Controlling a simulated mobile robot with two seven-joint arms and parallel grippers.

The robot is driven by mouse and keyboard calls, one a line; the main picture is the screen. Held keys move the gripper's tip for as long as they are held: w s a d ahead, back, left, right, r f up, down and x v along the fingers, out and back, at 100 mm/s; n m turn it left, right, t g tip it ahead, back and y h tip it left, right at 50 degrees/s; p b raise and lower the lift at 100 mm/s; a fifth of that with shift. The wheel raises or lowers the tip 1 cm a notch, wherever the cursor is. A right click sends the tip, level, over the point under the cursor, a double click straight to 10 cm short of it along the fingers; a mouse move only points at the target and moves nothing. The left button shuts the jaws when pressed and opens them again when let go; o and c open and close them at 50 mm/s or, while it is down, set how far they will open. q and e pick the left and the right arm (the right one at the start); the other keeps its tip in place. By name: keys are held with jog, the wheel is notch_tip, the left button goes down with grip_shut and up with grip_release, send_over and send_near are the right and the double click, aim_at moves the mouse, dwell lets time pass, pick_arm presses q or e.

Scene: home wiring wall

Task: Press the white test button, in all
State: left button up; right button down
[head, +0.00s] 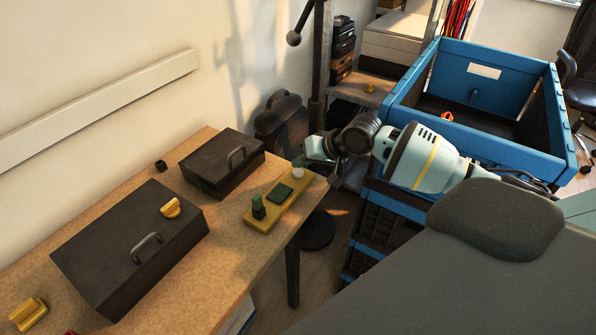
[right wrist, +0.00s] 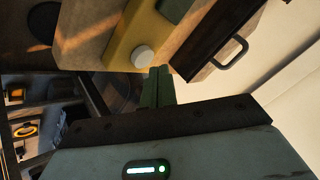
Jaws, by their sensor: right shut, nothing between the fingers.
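The white test button (head: 298,173) is a small round knob at the far right end of a yellow board (head: 262,222) near the table's right edge. It also shows in the right wrist view (right wrist: 142,56). My right gripper (head: 299,161) is just behind the button, its green fingers together and empty. In the right wrist view the fingertips (right wrist: 160,71) show right beside the button; I cannot tell whether they touch it. My left gripper is not in view.
The yellow board also holds a green square (head: 280,193) and an upright dark green block (head: 259,208). Two dark boxes with handles, a small one (head: 222,162) and a large one (head: 130,248), stand to the left. A blue crate (head: 480,135) stands beyond my right arm.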

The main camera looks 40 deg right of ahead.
jog(key=shift+f, duration=0.15)
jog(key=shift+f, duration=0.25)
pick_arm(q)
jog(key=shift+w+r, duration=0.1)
